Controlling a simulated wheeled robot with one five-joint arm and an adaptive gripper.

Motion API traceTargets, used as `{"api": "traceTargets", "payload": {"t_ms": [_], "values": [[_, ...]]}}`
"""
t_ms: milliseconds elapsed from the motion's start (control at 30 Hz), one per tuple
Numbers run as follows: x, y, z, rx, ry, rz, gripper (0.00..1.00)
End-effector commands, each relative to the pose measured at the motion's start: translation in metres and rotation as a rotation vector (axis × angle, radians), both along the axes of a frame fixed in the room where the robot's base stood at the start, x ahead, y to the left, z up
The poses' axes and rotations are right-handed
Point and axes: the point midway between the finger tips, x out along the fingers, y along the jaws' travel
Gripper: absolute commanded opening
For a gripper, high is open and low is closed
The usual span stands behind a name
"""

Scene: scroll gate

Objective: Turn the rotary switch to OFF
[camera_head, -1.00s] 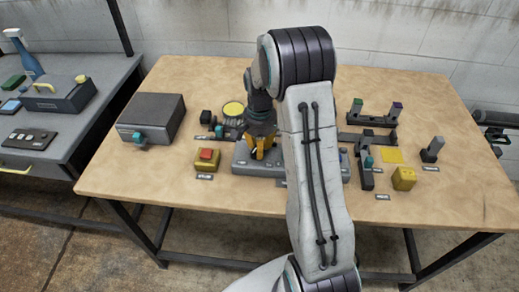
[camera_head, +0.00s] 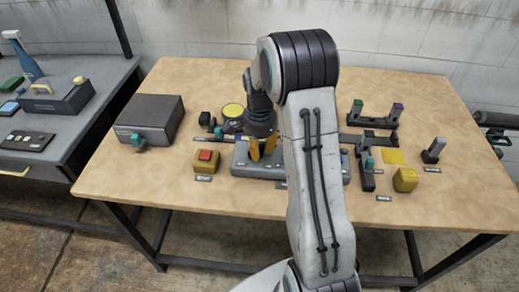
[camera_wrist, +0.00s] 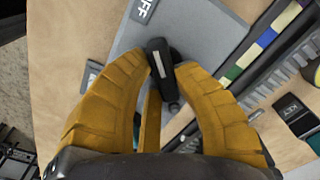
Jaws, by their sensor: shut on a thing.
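The rotary switch knob (camera_wrist: 158,62) is black with a white stripe and stands on a grey panel (camera_wrist: 200,30). In the wrist view its stripe points up and slightly left, toward a partly cut-off label (camera_wrist: 144,8) showing "FF". In the head view my gripper (camera_head: 262,156) is over the grey panel (camera_head: 241,162), and the knob is hidden by the fingers.
A red button on a yellow box (camera_head: 206,162) stands left of the panel. A grey box with a teal knob (camera_head: 150,118) is farther left. Yellow block (camera_head: 405,180) and dark fixtures (camera_head: 376,115) stand to the right. The table's (camera_head: 130,190) front left is clear.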

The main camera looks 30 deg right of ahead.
Motion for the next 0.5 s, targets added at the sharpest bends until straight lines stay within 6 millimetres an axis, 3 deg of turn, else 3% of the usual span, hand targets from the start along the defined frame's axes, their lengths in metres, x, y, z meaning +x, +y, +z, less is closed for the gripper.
{"api": "traceTargets", "payload": {"t_ms": [200,233,500], "values": [[-0.0017,0.0003,-0.0018,0.002,0.006,-0.002,0.00],[-0.0017,0.0003,-0.0018,0.002,0.006,-0.002,0.27],[-0.0008,0.0001,-0.0009,0.000,0.003,-0.001,0.51]]}}
